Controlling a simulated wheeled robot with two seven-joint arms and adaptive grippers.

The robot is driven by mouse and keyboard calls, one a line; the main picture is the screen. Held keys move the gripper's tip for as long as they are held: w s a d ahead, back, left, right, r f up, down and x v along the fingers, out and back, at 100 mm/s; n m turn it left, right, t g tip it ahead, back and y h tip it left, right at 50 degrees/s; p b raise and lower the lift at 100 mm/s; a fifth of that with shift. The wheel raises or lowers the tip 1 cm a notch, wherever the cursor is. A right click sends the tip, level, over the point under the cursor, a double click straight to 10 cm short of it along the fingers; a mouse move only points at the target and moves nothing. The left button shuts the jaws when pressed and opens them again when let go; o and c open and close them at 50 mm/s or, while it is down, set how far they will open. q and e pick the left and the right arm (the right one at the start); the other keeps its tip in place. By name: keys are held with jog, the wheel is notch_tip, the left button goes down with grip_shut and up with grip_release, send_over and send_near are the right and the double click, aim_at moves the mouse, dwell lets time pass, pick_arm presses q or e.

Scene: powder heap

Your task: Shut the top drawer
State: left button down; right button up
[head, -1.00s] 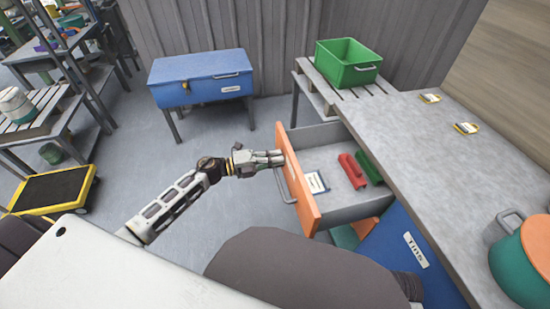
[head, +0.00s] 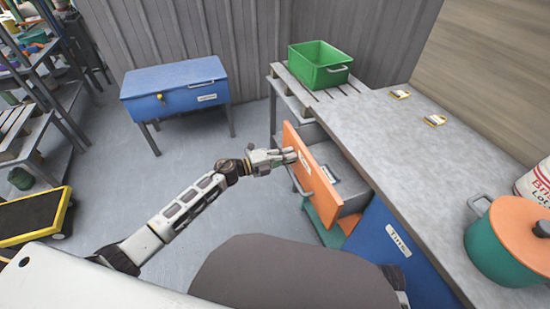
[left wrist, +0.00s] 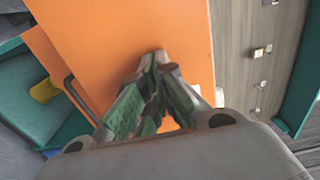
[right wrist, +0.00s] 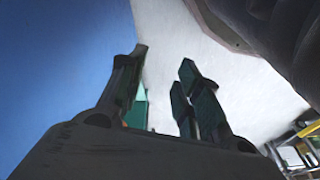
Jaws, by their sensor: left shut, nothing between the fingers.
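The top drawer has an orange front (head: 318,182) with a metal bar handle and grey walls. It stands partly open from the grey-topped bench (head: 440,150), with a white-labelled item partly showing inside. My left gripper (head: 290,156) is shut and empty, its fingertips at the outer face of the front near its upper far part, above the handle. In the left wrist view the orange front (left wrist: 95,50) lies right before the closed fingertips (left wrist: 160,62), apparently touching. My right gripper (right wrist: 165,60) shows only in its wrist view, open and empty, near a blue surface.
Below the top drawer a teal part (head: 322,228) juts out; the left wrist view shows a yellow object (left wrist: 45,91) there. A green bin (head: 318,68) stands on a slatted stand. A teal pot (head: 505,245) sits on the bench. A blue chest (head: 175,92) stands beyond open floor.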

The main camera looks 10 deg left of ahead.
pick_arm(q)
jog(key=x, duration=1.1)
jog(key=shift+w+d+b, duration=0.1)
jog(key=shift+b, duration=0.3)
jog(key=shift+w+d, duration=0.45)
jog(key=shift+d, duration=0.1)
jog(key=shift+r, duration=0.1)
pick_arm(e)
jog(key=shift+w+a+r, duration=0.15)
jog(key=shift+r, duration=0.35)
jog(key=shift+w+a+r, duration=0.1)
jog(key=shift+r, duration=0.35)
jog(key=shift+s+f, duration=0.1)
jog(key=shift+f, duration=0.1)
